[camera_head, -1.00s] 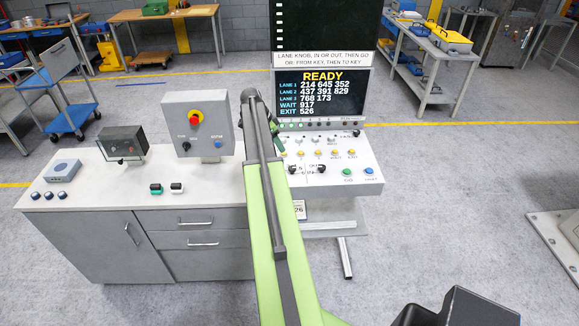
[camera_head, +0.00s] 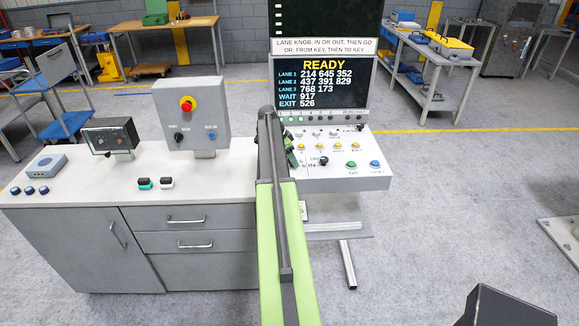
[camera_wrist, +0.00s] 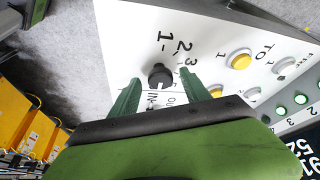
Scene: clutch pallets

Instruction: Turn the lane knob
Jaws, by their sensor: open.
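The lane knob (camera_wrist: 160,75) is a black knob on the white sloped panel, with the marks 1, 2 and 3 beside it in the wrist view. My gripper (camera_wrist: 160,80) is open, with one green finger on each side of the knob in the picture. I cannot tell whether the fingers reach around it or touch it. The IN and OUT lettering shows just below the knob, partly hidden by my gripper. In the head view, my arm hides the panel's left part, and a green finger shows at its edge. The screen (camera_head: 321,85) reads READY.
Yellow and white buttons (camera_wrist: 239,60) stand to the right of the knob. Green and blue buttons (camera_head: 352,165) sit at the panel's right.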

